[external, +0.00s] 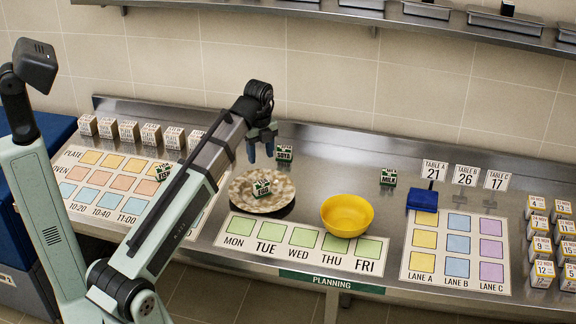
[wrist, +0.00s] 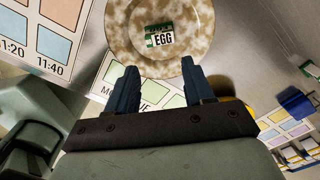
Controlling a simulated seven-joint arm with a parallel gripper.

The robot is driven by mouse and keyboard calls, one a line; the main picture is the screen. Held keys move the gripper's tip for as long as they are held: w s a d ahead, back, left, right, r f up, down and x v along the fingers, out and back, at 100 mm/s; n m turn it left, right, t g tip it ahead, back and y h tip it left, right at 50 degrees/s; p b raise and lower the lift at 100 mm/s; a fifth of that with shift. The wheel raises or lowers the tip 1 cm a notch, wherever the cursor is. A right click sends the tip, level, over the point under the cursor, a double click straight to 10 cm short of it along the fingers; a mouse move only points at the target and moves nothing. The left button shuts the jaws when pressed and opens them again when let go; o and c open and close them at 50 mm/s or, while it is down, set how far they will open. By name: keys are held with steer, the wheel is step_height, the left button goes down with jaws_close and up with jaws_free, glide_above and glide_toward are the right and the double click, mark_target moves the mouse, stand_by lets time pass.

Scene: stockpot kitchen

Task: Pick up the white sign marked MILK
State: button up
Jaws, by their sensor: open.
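The MILK sign (external: 388,178) is a small white block with green and black on it. It stands on the steel counter right of centre, behind and to the right of the yellow bowl. In the wrist view a small white and green block at the right edge (wrist: 310,68) may be the same sign; its word is not readable. My gripper (external: 262,152) is open and empty, above the back of the speckled plate and well left of the MILK sign. Its two dark blue fingers also show apart in the wrist view (wrist: 159,72).
The speckled plate (external: 283,199) holds an EGG sign (external: 262,188). A SOYA sign (external: 284,153) stands behind it. The yellow bowl (external: 346,216) and a blue block (external: 422,200) flank the MILK sign. Table number cards (external: 434,171) stand farther right. The counter behind the bowl is clear.

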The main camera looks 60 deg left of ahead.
steer(key=w+d+f+m, duration=0.1)
steer(key=w+d+m, duration=0.1)
steer(key=w+d, duration=0.45)
steer(key=n, duration=1.2)
glide_above(390, 171)
step_height(390, 171, down, 13)
steer(key=shift+r, duration=0.15)
steer(key=shift+c, duration=0.5)
jaws_close()
